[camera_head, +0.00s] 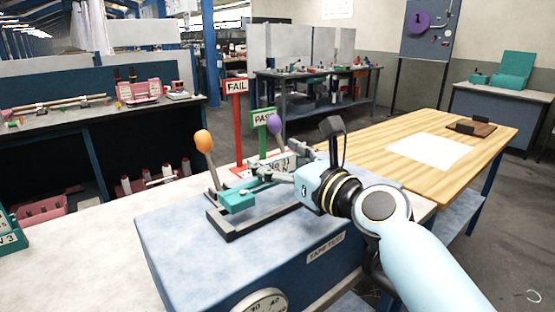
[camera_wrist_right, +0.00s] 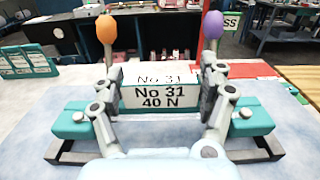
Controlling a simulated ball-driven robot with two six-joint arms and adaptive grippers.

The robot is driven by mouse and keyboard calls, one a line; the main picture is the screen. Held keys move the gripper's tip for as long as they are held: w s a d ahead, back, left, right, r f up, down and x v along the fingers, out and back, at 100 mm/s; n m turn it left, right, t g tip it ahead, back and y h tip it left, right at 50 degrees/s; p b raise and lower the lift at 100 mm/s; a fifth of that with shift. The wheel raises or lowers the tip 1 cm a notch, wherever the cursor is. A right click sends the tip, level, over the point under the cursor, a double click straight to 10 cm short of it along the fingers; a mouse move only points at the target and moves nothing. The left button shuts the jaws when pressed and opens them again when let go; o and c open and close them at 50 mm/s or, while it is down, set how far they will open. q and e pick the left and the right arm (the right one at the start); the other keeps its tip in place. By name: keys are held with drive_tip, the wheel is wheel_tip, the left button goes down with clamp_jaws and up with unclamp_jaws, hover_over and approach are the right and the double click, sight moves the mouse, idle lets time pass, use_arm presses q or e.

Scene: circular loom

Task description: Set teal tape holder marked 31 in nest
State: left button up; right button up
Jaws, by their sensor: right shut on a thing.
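The teal tape holder (camera_wrist_right: 160,96) has a white face reading "No 31 40 N" in the right wrist view. My right gripper (camera_wrist_right: 161,78) is shut on it, one finger at each end. In the head view the holder (camera_head: 279,162) is partly hidden by the gripper. The test stand has a black base frame (camera_head: 230,233) with teal blocks (camera_head: 238,198), an orange-knobbed lever (camera_head: 202,141) and a purple-knobbed lever (camera_head: 275,124). The holder is between the two teal blocks as seen from the wrist; I cannot tell whether it touches the nest. My left gripper is not in view.
The stand sits on a blue box labelled "TAPE TEST" (camera_head: 325,247) with a dial (camera_head: 262,303). Red FAIL (camera_head: 237,87) and green PASS (camera_head: 263,118) signs stand behind. A wooden table (camera_head: 470,150) is at right.

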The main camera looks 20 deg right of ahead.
drive_tip(key=shift+f+b, duration=0.65)
drive_tip(key=shift+f, duration=0.3)
drive_tip(key=shift+f, duration=0.1)
drive_tip(key=shift+f+b, duration=0.3)
drive_tip(key=shift+f, duration=0.1)
drive_tip(key=o, duration=1.7)
drive_tip(key=v, duration=1.2)
drive_tip(key=shift+r, duration=0.1)
